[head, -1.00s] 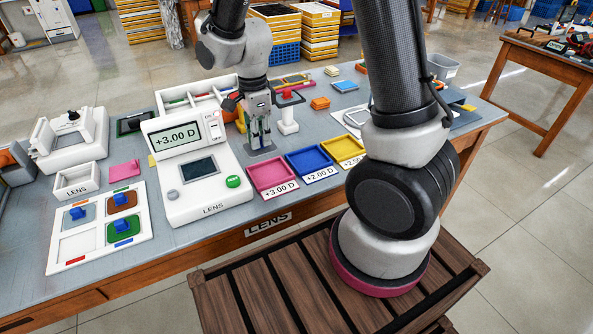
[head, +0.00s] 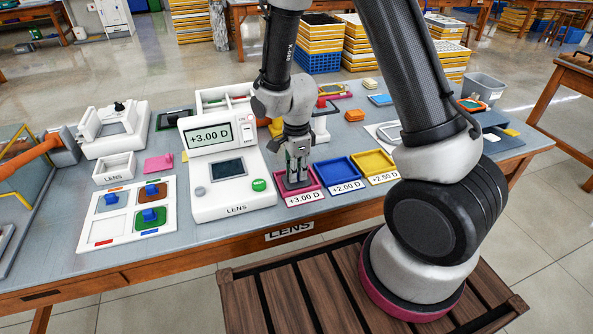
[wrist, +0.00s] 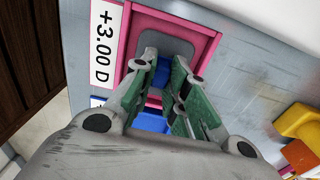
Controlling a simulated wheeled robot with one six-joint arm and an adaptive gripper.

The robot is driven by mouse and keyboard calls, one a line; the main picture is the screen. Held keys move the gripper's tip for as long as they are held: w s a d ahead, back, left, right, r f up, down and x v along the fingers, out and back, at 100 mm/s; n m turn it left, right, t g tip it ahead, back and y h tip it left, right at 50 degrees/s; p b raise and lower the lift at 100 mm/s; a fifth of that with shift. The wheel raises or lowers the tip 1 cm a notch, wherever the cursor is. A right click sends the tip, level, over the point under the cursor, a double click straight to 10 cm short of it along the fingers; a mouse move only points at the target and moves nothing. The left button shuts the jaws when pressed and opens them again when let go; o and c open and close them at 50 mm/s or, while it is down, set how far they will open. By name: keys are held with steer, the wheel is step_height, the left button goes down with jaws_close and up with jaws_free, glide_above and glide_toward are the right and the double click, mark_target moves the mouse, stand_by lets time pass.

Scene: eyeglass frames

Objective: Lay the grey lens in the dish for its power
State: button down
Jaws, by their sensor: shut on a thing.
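My gripper (head: 296,172) points down over the pink dish (head: 318,184) labelled +3.00 D. It is shut on the grey lens, a flat rounded plate that shows inside the dish's rim in the wrist view (wrist: 168,27). I cannot tell whether the lens touches the dish floor. The white lens meter (head: 220,165) stands just left of the gripper, and its display (head: 208,138) reads +3.00 D.
The blue dish (head: 341,175), labelled +2.00 D, and the yellow dish (head: 374,164), labelled +2.50 D, lie to the right. A white tray (head: 105,231) at the left holds lenses with blue grips. A small red-topped white stand (head: 321,125) is behind the gripper.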

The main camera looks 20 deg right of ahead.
steer(key=shift+f, duration=0.1)
steer(key=c, duration=1.4)
jaws_free()
step_height(320, 180, up, 12)
steer(key=f, duration=0.1)
steer(key=s+d+r+n+t, duration=0.1)
steer(key=s+d+r+n, duration=0.25)
steer(key=r, duration=0.35)
steer(key=s+d+r+n+t, duration=0.1)
steer(key=s+d+r+n, duration=0.1)
steer(key=d+r+n, duration=0.3)
steer(key=shift+s+d+r+n+t, duration=0.35)
steer(key=shift+s+d+r+n, duration=0.7)
steer(key=shift+s+r+n, duration=0.85)
steer(key=shift+s+d+r+n+t, duration=0.4)
steer(key=shift+s+d+r+n, duration=0.7)
steer(key=shift+s, duration=1.5)
steer(key=shift+s+d+r+n+t, duration=0.35)
steer(key=shift+s+d+r+n, duration=0.85)
steer(key=shift+s+n, duration=0.8)
steer(key=shift+s+a+r+m, duration=0.1)
steer(key=shift+s+a+m, duration=0.05)
steer(key=shift+s+m, duration=0.1)
